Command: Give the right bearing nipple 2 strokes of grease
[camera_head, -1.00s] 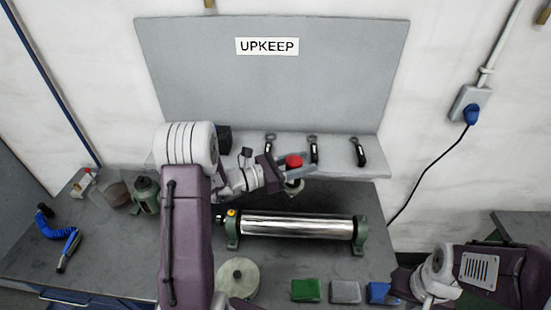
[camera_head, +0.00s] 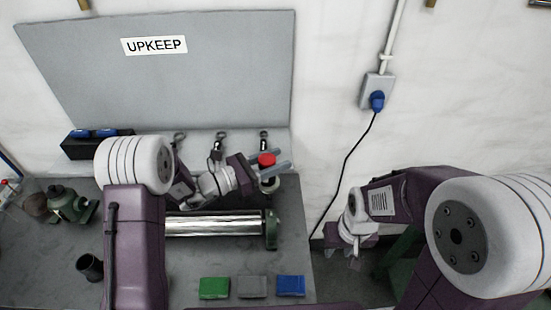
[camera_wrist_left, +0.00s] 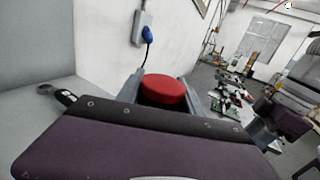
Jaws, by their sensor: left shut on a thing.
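My left gripper (camera_head: 268,168) is shut on a red-topped thing (camera_head: 267,159), whose pale round lower part shows below the fingers. The red top also shows between the fingers in the left wrist view (camera_wrist_left: 164,90). It is held behind the roller's right end, in line with the green right bearing (camera_head: 271,230); the height gap is unclear. The bearing's nipple is too small to make out. The shiny roller (camera_head: 215,224) runs left from it, and my left arm hides its left end. My right gripper (camera_head: 350,247) is right of the bench, its fingers blurred.
Green (camera_head: 214,288), grey (camera_head: 252,287) and blue (camera_head: 291,286) blocks lie along the bench front. Tools hang on the back ledge, including one (camera_head: 264,141) behind the held thing. A black cord (camera_head: 345,170) runs down the wall from the blue plug (camera_head: 377,100).

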